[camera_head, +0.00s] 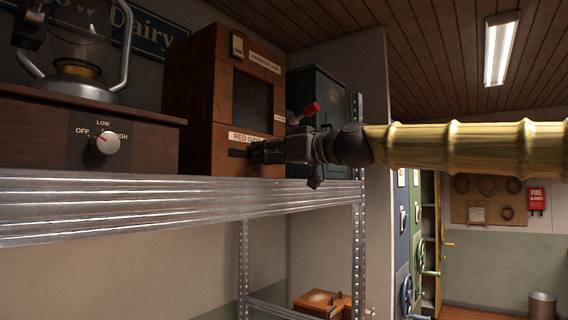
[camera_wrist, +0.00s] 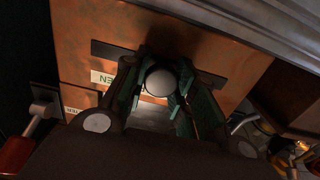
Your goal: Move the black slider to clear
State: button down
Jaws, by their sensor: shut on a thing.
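A rust-brown box (camera_head: 203,100) stands on the shelf with a label reading "RED" (camera_head: 245,137) on its lower front. Below the label is a dark horizontal slot (camera_head: 237,153). My gripper (camera_head: 256,151) reaches in from the right against this front. In the wrist view, my gripper (camera_wrist: 158,92) is shut on the slider's knob (camera_wrist: 160,80), whose round end looks grey. The dark slot (camera_wrist: 112,52) shows beside the knob, with a partly hidden upside-down label (camera_wrist: 103,78). The head view hides the slider behind my gripper. I cannot read a "clear" mark.
A metal shelf (camera_head: 150,210) runs below the box. A wooden unit with an OFF/LOW/HIGH knob (camera_head: 105,144) and a lantern (camera_head: 78,60) stand at left. A dark cabinet (camera_head: 325,90) and a red-handled lever (camera_head: 310,109) are close on the right. Open room lies farther right.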

jog(key=shift+s+f, duration=0.1)
jog(key=c, duration=1.1)
grip_release()
jog(key=shift+c, duration=0.2)
jog(key=v, duration=1.2)
jog(key=shift+f, duration=0.15)
